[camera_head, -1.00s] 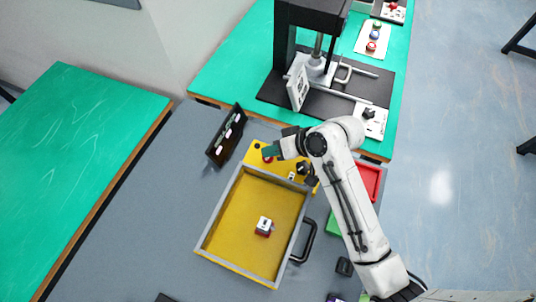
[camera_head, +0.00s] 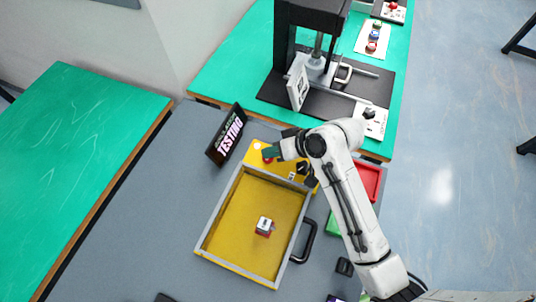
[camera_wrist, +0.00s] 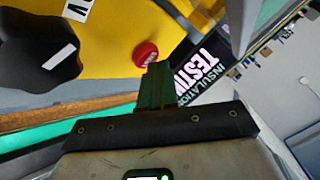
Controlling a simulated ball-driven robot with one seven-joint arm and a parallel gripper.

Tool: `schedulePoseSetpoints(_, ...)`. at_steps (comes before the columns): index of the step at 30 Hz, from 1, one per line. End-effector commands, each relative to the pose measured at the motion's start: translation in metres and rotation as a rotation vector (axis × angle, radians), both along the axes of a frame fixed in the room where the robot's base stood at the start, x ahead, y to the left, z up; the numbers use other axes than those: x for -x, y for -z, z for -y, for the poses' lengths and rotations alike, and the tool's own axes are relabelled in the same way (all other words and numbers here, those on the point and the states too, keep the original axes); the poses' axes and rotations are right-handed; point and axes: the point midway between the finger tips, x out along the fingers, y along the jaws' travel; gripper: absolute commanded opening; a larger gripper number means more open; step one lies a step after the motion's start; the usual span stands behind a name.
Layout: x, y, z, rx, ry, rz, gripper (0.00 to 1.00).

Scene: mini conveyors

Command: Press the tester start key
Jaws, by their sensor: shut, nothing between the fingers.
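The tester has a yellow panel (camera_head: 283,171) behind a grey-rimmed yellow tray. A round red key (camera_wrist: 146,53) sits on the panel; in the head view it (camera_head: 267,159) is partly hidden by my gripper. My gripper (camera_head: 267,153) is shut and empty, its green fingertips at the red key. In the wrist view the fingertips (camera_wrist: 157,66) overlap the key's lower edge; I cannot tell whether they touch it. The tester's tilted black display (camera_head: 227,134) reads "INSULATION TESTING" in the wrist view (camera_wrist: 203,67). A black knob (camera_wrist: 38,50) is on the same panel.
A small white and dark red part (camera_head: 264,226) lies in the tray (camera_head: 227,266), which has a black handle (camera_head: 305,241) on its right. A press (camera_head: 314,60) stands on the green table behind. A red bin (camera_head: 369,178) is right of the panel, partly behind my arm.

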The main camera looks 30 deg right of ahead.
Motion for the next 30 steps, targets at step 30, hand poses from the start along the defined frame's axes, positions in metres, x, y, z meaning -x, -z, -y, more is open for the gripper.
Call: schedulePoseSetpoints(30, 0.0, -0.015, 0.0, 0.0, -0.001, -0.001, 0.0)
